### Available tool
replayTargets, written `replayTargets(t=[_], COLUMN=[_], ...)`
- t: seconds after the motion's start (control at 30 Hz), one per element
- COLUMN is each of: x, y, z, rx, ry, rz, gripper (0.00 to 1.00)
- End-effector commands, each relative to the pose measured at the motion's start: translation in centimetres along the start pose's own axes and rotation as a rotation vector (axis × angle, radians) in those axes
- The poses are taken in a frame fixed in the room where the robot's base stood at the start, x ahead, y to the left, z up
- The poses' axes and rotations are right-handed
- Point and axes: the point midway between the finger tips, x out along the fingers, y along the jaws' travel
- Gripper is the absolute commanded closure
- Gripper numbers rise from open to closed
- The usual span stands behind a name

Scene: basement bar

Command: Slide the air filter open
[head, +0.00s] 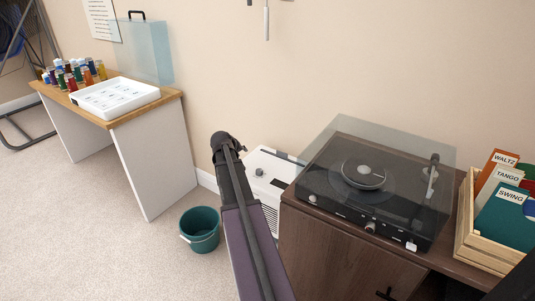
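A white boxy appliance (283,167) stands against the wall in the gap left of the brown cabinet. It has a round grey knob, dark details on its top and a slatted grille (271,217) low on its front. No part of it can be clearly told as the air filter. My arm rises in front of it and hides its left part. The cabinet and record player hide its right side. The arm's upper end is a dark joint to the left of the appliance. My gripper cannot be seen in the head view.
A teal bucket (200,238) stands on the carpet left of my arm. A record player (365,238) and a wooden crate of labelled records (484,250) sit on the brown cabinet (325,252). A desk (150,110) with bottles and a white tray stands left. Carpet is free in front.

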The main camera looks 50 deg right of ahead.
Motion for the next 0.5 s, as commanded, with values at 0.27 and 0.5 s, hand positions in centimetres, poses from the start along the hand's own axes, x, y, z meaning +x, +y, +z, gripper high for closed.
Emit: replayTargets(t=[0.27,0.5], x=[-3.8,-10.0], y=[-5.6,-13.8], z=[1.8,5.4], rx=[-0.027,-0.084], ry=[-0.034,-0.102], rz=[-0.085,-0.225], gripper=[0.54,0.54])
